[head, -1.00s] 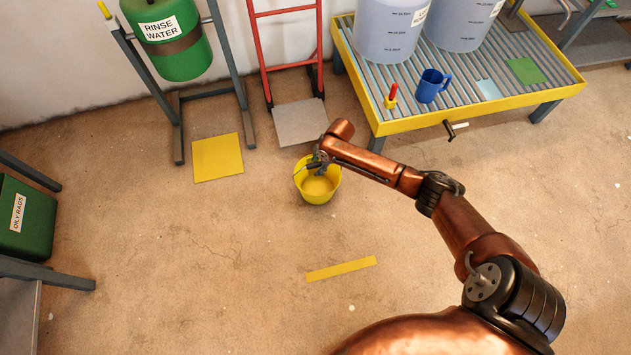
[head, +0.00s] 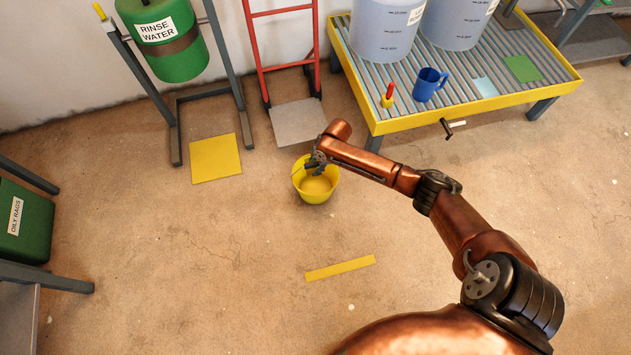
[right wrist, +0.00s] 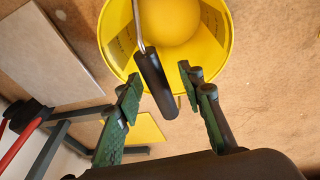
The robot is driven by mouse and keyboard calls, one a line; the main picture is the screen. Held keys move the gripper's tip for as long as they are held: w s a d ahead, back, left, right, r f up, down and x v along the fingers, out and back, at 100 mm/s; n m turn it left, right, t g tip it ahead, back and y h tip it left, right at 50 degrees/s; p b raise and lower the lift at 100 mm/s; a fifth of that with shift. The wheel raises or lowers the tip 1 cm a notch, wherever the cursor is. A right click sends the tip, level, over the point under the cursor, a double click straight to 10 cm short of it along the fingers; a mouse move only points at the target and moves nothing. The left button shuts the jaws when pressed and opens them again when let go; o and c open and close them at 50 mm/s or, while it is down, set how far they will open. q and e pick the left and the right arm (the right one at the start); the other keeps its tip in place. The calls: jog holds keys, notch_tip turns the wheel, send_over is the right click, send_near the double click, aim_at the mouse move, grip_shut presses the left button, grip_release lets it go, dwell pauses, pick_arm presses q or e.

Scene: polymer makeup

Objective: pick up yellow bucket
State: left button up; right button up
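The yellow bucket (head: 316,188) stands upright on the floor, left of the roller table, in the head view. In the right wrist view the bucket (right wrist: 218,62) fills the top middle, with its wire handle and black grip (right wrist: 155,84) reaching toward my gripper. My right gripper (head: 312,165) is over the bucket's upper left rim. In the right wrist view its two green fingers (right wrist: 158,85) are spread apart, with the black grip between them and gaps on both sides. My left gripper is not in view.
A yellow floor square (head: 215,158) lies left of the bucket. A red hand truck (head: 297,118) stands behind it, and a yellow-edged roller table (head: 378,128) with a blue mug (head: 428,85) is at right. A yellow floor strip (head: 340,268) lies in front on clear floor.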

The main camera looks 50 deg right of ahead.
grip_shut()
dwell(0.6)
